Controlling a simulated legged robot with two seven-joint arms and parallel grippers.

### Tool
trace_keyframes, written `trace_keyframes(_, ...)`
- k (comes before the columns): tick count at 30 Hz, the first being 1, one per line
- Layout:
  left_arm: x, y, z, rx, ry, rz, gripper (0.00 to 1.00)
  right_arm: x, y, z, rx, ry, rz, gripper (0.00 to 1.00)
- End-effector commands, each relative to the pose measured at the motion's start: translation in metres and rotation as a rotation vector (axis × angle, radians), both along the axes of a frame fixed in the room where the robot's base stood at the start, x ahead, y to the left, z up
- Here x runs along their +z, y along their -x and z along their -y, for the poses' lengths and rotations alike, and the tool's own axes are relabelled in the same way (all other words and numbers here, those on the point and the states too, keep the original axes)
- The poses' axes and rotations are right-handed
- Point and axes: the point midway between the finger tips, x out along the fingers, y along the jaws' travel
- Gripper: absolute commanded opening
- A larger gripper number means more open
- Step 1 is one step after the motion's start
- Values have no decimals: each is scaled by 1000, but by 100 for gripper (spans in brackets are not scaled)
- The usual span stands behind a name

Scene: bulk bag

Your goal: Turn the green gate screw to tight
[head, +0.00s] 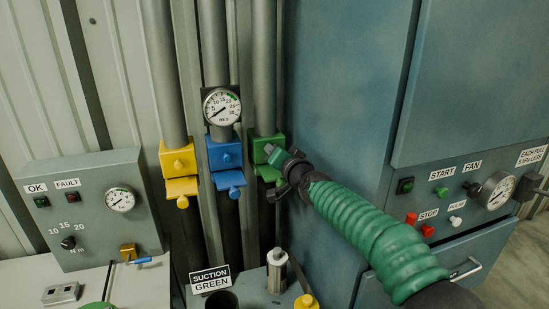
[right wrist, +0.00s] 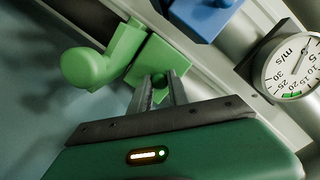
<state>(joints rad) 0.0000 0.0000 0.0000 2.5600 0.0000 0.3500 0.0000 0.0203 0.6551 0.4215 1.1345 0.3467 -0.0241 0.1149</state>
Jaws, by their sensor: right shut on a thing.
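The green gate (head: 262,149) is on the rightmost of three grey pipes, with a green block and a plate below it. My right gripper (head: 281,161) reaches it from the right and covers part of its front. In the right wrist view the green gate block (right wrist: 157,57) lies just past the fingertips. The two fingers (right wrist: 158,92) are shut on the small green gate screw (right wrist: 158,82). The screw is mostly hidden between them, so its turn angle cannot be read. A green rounded knob (right wrist: 88,68) sits to the left. My left gripper is not in view.
The blue gate (head: 226,155) and yellow gate (head: 178,158) stand left of the green one. A round m/s gauge (head: 222,106) is above the blue gate. A blue cabinet (head: 340,80) stands close on the right. A SUCTION GREEN sign (head: 210,280) stands below.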

Motion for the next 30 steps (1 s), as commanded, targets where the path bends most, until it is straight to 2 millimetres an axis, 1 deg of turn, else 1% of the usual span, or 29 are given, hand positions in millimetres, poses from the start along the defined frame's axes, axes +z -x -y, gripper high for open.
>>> trace_keyframes(1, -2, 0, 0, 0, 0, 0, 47, -6, 0, -1, 2, -8, -13, 0)
trace_keyframes(17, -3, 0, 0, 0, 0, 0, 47, -6, 0, 0, 3, -32, -22, 0)
trace_keyframes(18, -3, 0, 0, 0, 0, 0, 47, -6, 0, 0, 3, -32, -22, 24)
trace_keyframes(22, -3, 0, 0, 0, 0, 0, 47, -5, 0, 0, 2, -32, -19, 41)
trace_keyframes(23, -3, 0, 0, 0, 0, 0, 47, -4, 0, 0, 1, -32, -18, 43)
trace_keyframes(30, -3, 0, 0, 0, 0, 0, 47, -2, 0, 0, 0, -34, -14, 43)
